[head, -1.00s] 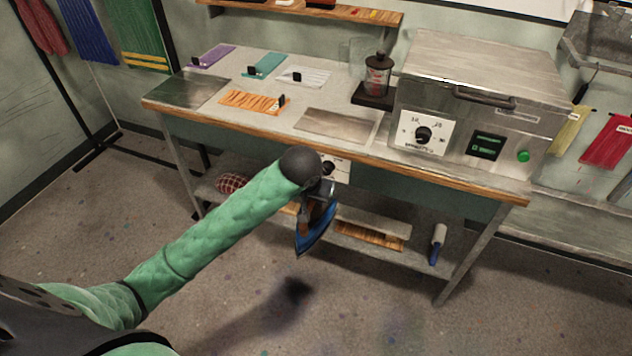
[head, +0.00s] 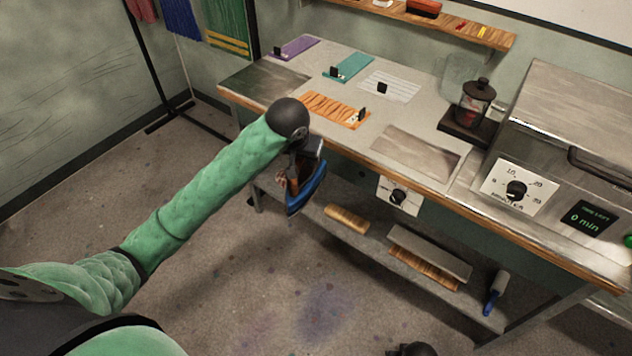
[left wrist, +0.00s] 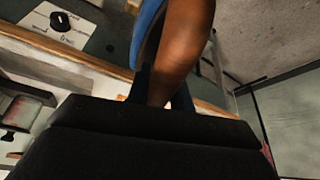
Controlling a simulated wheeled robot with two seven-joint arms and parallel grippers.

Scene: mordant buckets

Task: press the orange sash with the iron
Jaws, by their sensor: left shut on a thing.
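The orange sash (head: 330,107) lies flat on the bench top, with dark wavy stripes and a small black clip at its right end. My left gripper (head: 302,160) is shut on the brown handle of the blue iron (head: 307,190). The iron hangs tilted in front of the bench's front edge, apart from the sash and nearer to me. In the left wrist view the iron's brown handle (left wrist: 183,50) stands between the dark fingers (left wrist: 160,95); part of its blue body shows beside it. The fingertips are partly hidden. My right gripper does not clearly show.
Purple (head: 297,47), teal (head: 349,67) and white (head: 390,86) strips lie behind the sash. A grey plate (head: 416,151), a jar (head: 475,103) and a steel machine (head: 575,130) stand to the right. A dial (head: 398,196) projects below the bench's front edge.

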